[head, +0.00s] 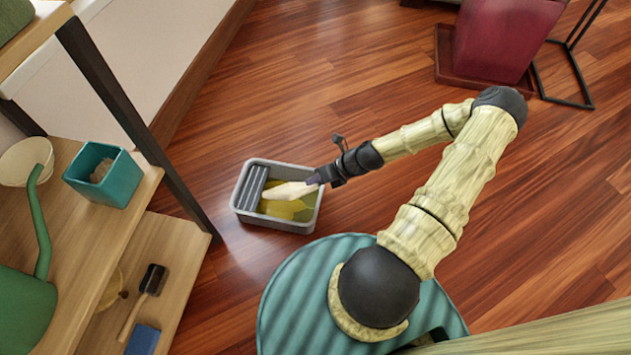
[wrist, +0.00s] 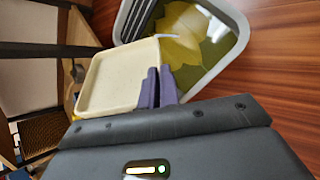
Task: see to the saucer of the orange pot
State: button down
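My gripper (head: 316,181) is shut on the rim of a cream, square, shallow saucer (head: 288,191). In the wrist view, the purple fingertips (wrist: 153,88) pinch one edge of the saucer (wrist: 118,78), and its inner face looks bare. In the head view the saucer looks narrow and tilted, over a grey tub (head: 240,206) on the floor. The tub has a ribbed grey part at its left and yellow-green contents; it also shows in the wrist view (wrist: 243,38). I cannot tell whether saucer and tub touch. No orange pot is recognisable in either view.
A wooden shelf unit (head: 112,222) stands at the left, with a teal square pot (head: 103,175), a green watering can (head: 25,305) and a brush (head: 143,298). A maroon pot (head: 505,35) stands at the top right beside a black metal frame (head: 570,75). The wooden floor between is clear.

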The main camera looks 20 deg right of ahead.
jog(key=shift+w+d+r+m+g+p, duration=0.1)
jog(key=shift+w+r+m+g+p, duration=0.4)
jog(key=shift+g+p, duration=0.35)
jog(key=shift+g, duration=0.25)
jog(key=shift+w+d+m+g+y+p, duration=0.1)
jog(key=shift+w+m+g+y+p, duration=0.45)
jog(key=shift+p, duration=0.85)
jog(key=shift+s, duration=0.15)
